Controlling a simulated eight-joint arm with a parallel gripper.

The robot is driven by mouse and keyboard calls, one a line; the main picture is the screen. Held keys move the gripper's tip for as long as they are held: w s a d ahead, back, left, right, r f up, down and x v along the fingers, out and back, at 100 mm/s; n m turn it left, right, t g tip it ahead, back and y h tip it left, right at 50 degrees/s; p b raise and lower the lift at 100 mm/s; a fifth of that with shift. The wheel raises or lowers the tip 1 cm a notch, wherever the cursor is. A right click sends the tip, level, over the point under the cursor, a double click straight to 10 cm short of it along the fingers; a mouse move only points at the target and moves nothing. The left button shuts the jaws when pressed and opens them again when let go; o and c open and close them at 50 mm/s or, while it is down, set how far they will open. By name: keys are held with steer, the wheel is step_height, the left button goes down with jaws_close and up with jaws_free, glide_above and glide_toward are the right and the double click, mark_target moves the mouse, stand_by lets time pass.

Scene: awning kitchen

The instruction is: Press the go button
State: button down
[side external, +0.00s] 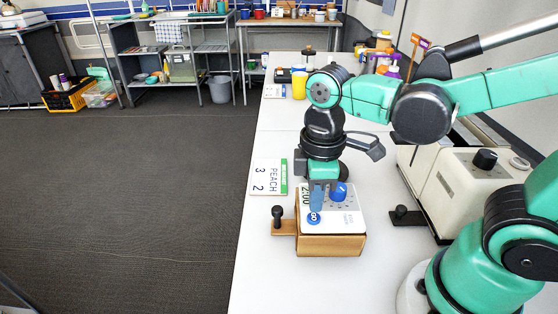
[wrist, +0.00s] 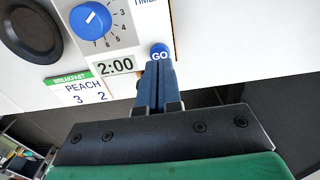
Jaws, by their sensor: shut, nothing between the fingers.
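The go button (side external: 314,218) is a round blue button marked GO on the sloped white face of a timer box (side external: 345,222). In the wrist view the go button (wrist: 160,50) shows just past my fingertips, which cover its lower part. My gripper (side external: 316,206) is shut and empty, pointing down at the button. I cannot tell whether the fingertips touch it. The timer's display (wrist: 116,65) reads 2:00. A blue dial (wrist: 91,20) sits beside the display, and it also shows in the side view (side external: 339,192).
A card reading PEACH 3 2 (side external: 268,177) lies behind the timer. A black knob on a wooden piece (side external: 278,217) sticks out at the timer's left. A cream machine (side external: 460,185) stands to the right. A yellow cup (side external: 299,85) stands farther back on the white table (side external: 265,270).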

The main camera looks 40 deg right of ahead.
mark_target(313, 217)
steer(key=shift+f, duration=1.25)
steer(key=shift+r, duration=0.1)
stand_by(0.3)
steer(key=shift+r, duration=1)
step_height(313, 217, up, 10)
stand_by(3.3)
steer(key=w+d+f+m+t, duration=0.1)
steer(key=f+m+t, duration=0.1)
steer(key=w+d+f+m+t, duration=0.1)
steer(key=f+m+t, duration=0.1)
steer(key=m, duration=0.1)
steer(key=w+d+f+m+t, duration=0.1)
steer(key=d+m+t, duration=0.1)
steer(key=m, duration=0.1)
steer(key=shift+d+f, duration=0.1)
steer(key=shift+f, duration=0.3)
steer(key=shift+w+d+f+m+t, duration=0.15)
steer(key=shift+w+d+m+t, duration=0.1)
steer(key=shift+m+t, duration=0.3)
